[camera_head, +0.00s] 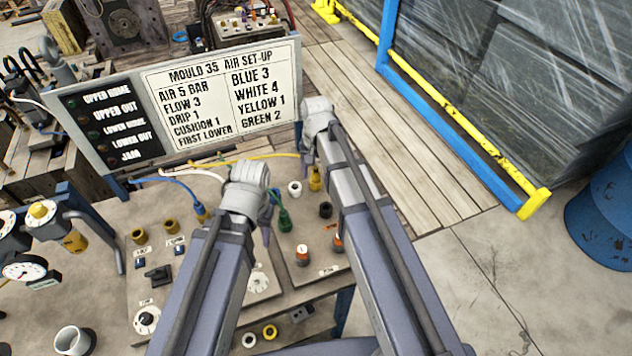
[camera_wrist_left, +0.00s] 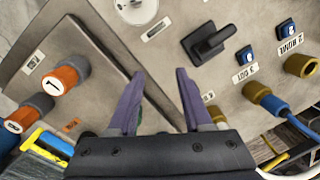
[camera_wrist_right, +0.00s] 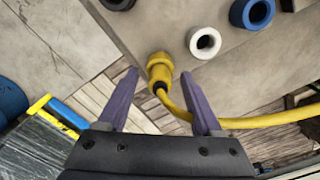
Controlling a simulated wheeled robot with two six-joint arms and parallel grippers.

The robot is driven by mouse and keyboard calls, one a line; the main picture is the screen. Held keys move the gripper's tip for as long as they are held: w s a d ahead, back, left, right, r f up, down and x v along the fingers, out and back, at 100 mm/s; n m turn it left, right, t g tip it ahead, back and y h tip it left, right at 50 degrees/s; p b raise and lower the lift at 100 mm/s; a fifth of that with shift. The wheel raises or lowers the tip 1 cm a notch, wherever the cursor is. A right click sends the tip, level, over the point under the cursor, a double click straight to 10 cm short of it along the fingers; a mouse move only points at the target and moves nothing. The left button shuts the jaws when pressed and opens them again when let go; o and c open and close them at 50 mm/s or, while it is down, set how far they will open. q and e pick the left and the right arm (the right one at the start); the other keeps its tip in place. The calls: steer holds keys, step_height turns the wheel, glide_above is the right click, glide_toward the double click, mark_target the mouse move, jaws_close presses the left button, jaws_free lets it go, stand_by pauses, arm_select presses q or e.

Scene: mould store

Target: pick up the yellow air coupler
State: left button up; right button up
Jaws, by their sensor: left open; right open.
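The yellow air coupler (camera_head: 315,180) stands at the far edge of the panel, beside my right arm. In the right wrist view the yellow coupler (camera_wrist_right: 159,68) lies ahead of the opening between the fingertips, with its yellow hose (camera_wrist_right: 260,122) curving off to the right past the right finger. My right gripper (camera_wrist_right: 162,100) is open, with nothing gripped. My left gripper (camera_wrist_left: 158,100) is open and empty over the grey panel. In the head view my arms hide most of both grippers.
A white ring port (camera_wrist_right: 203,42) and a blue ring port (camera_wrist_right: 252,12) sit near the coupler. A green coupler (camera_head: 284,220) stands between my arms. The set-up sign (camera_head: 215,95) rises behind the panel. A blue and yellow rail (camera_head: 470,150) and open floor lie to the right.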

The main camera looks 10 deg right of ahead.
steer(key=shift+c, duration=0.4)
jaws_close()
